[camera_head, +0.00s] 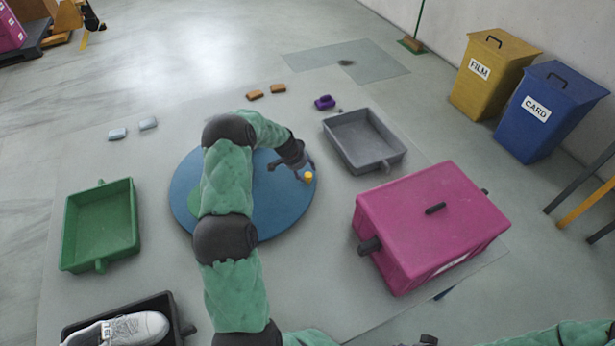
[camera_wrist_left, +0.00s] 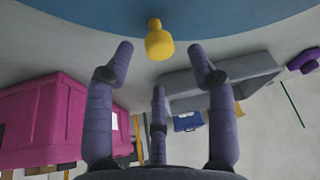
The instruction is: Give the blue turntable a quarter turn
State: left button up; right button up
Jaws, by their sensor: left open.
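The blue turntable (camera_head: 280,212) lies flat on the grey floor mat, partly hidden behind my left arm. A green patch (camera_head: 194,207) shows on its left part. A yellow knob (camera_head: 308,177) stands at its right edge; it also shows in the left wrist view (camera_wrist_left: 158,42), by the turntable's blue rim (camera_wrist_left: 220,18). My left gripper (camera_head: 301,169) is at the knob. In the wrist view its purple fingers (camera_wrist_left: 160,65) are spread, with the knob beyond and between the tips; contact cannot be told. My right gripper is not seen; only arm parts show at the bottom right.
A grey tray (camera_head: 331,144) and a closed magenta box (camera_head: 430,215) stand right of the turntable. A green tray (camera_head: 129,219) and a dark tray (camera_head: 168,304) with a grey shoe (camera_head: 125,328) are at left. Small orange, purple and light-blue blocks lie behind.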

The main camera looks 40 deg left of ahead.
aim_at(308, 175)
pick_arm(q)
jog(key=shift+b+x, duration=0.55)
jog(key=shift+x, duration=1.65)
grip_shut()
